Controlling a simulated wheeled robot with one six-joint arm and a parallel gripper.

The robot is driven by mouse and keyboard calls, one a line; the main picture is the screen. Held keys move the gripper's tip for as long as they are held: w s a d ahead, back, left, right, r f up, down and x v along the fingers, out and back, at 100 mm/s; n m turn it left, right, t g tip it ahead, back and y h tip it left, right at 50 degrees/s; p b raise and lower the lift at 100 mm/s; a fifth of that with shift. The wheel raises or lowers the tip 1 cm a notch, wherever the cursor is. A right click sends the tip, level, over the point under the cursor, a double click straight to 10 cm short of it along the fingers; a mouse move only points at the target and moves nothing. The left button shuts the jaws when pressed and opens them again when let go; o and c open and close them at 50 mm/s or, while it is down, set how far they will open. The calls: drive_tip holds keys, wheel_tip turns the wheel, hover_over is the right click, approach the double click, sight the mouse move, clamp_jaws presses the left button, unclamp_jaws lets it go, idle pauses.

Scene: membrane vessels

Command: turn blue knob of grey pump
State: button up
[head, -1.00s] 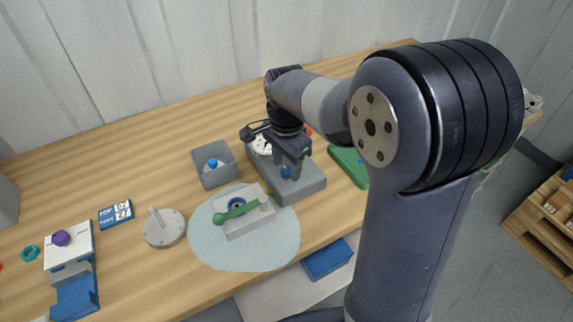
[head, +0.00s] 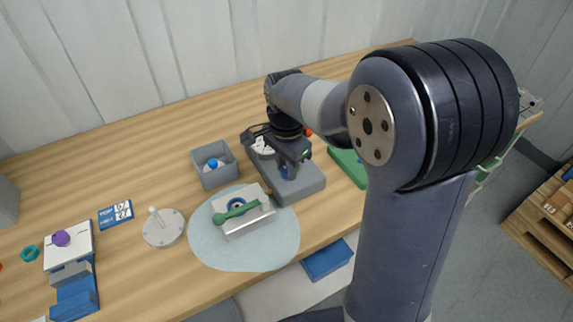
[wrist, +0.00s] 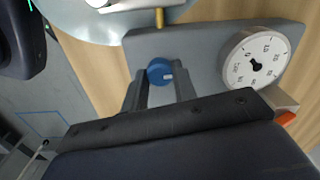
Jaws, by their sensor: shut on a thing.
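The grey pump (head: 310,184) lies on the wooden table just right of centre in the head view. Its flat grey body also fills the middle of the wrist view (wrist: 205,50). My gripper (wrist: 160,80) is shut on the knob, one finger on either side. In the head view my gripper (head: 286,171) comes down from above and hides most of the knob. The pump's white dial gauge (wrist: 256,60) with a black pointer stands right of the knob.
A grey open box (head: 214,168) with a blue-topped item is left of the pump. A white-grey block with a green lever (head: 238,210) sits on a pale round mat (head: 270,254) in front. A green board (head: 350,168) lies right. A round metal disc (head: 163,236) stands further left.

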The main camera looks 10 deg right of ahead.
sight(286, 169)
drive_tip(key=shift+n, duration=0.3)
drive_tip(key=n+p, duration=0.1)
drive_tip(key=n, duration=0.3)
drive_tip(key=shift+r, duration=0.1)
drive_tip(key=n+p, duration=0.1)
drive_tip(key=n, duration=0.4)
drive_tip(key=shift+n, duration=0.3)
idle(0.4)
drive_tip(key=o, duration=1)
wheel_tip(286, 169, up, 11)
drive_tip(key=shift+f+p, duration=0.2)
drive_tip(key=shift+p, duration=0.1)
